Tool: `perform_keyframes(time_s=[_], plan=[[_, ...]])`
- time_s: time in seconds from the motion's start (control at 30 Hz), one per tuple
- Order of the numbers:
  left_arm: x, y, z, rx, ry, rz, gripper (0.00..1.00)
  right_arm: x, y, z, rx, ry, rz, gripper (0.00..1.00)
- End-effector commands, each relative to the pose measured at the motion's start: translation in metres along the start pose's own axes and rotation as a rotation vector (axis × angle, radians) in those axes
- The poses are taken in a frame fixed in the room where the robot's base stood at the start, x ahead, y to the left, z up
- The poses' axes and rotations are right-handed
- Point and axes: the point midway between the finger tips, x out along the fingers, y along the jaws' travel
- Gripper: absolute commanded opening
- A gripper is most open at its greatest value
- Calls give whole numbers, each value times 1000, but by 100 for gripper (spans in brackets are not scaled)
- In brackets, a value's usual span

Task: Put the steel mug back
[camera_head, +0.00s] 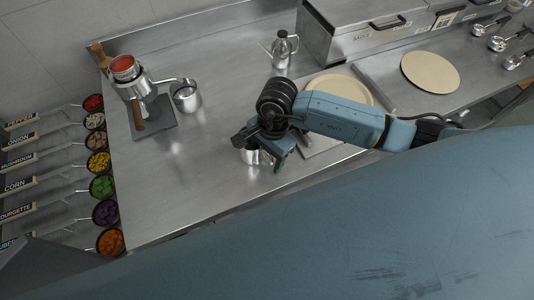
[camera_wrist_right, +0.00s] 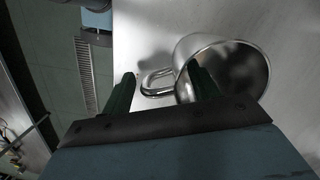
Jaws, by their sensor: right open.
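The steel mug (camera_head: 251,157) stands on the steel counter, partly hidden under my right gripper (camera_head: 266,152). The wrist view shows the mug (camera_wrist_right: 228,72) with its open mouth facing the camera and its loop handle pointing left. My right gripper (camera_wrist_right: 162,75) is open there, with one finger on each side of the handle. The right finger overlaps the mug's mouth; I cannot tell whether it is inside or only above it. The left finger is beyond the handle's outer end. My left gripper is not in view.
A second steel cup (camera_head: 186,97) stands beside a stand with a red-topped pot (camera_head: 127,70) at the left. A steel oil can (camera_head: 282,48) is at the back. A round board (camera_head: 341,91) lies behind my right arm. Labelled ingredient pans (camera_head: 99,162) line the left edge.

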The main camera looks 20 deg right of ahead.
Motion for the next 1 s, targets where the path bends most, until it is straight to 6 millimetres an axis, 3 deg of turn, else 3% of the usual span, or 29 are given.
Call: perform_keyframes(time_s=[0.23, 0.7, 1.0], plan=[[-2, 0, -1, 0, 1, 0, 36, -13, -1, -1, -1, 2, -3, 60], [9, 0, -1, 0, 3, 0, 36, -106, -1, 0, -1, 2, -4, 60], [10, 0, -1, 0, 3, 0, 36, -123, 0, 1, -1, 0, 0, 60]])
